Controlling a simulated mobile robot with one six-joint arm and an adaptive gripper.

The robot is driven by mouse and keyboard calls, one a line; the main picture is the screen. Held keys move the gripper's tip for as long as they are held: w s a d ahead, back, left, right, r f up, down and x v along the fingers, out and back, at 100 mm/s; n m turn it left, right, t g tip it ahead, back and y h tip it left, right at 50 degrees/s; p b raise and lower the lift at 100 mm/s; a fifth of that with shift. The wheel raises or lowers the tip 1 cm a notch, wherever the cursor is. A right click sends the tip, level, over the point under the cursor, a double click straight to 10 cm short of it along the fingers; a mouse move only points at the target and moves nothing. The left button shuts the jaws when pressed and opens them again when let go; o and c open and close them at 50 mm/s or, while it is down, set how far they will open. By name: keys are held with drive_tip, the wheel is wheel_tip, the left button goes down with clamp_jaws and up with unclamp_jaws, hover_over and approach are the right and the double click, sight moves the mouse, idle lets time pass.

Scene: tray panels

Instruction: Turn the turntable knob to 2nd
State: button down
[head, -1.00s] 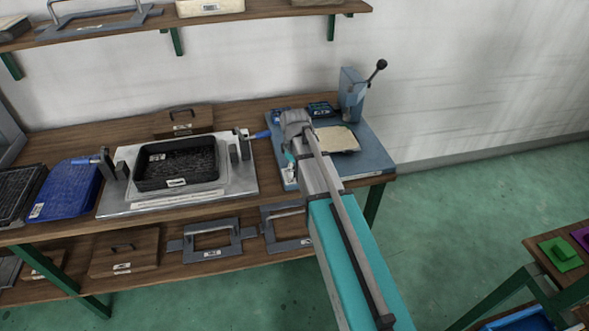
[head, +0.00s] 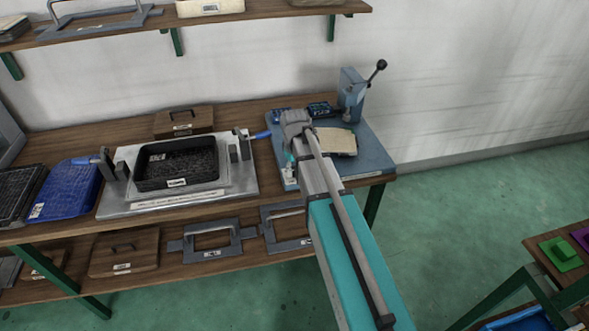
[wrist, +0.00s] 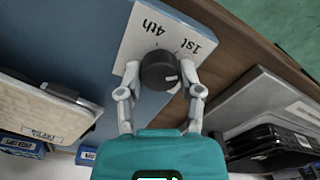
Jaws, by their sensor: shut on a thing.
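The knob (wrist: 159,70) is round and black, on a white dial plate (wrist: 132,46) in the wrist view. The plate reads "4th" above the knob and "1st" at its upper right, both upside down. The knob's pale mark points right and slightly down, past "1st". Other labels are hidden by my fingers. My gripper (wrist: 160,73) is shut on the knob, one finger on each side. In the head view, my gripper (head: 290,155) is over the left part of the blue base plate (head: 372,158), and my arm hides the knob.
On the blue base, a beige panel (head: 336,142) lies right of my gripper, and a blue post with a black-knobbed lever (head: 352,95) stands behind. A metal fixture with a black tray (head: 178,165) is to the left. Open floor lies right of the bench.

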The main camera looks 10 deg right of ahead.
drive_tip(key=m, duration=1.3)
drive_tip(key=shift+m, duration=0.3)
drive_tip(key=m, duration=0.5)
idle(0.3)
drive_tip(key=shift+c, duration=1.3)
unclamp_jaws()
drive_tip(key=shift+n, duration=0.3)
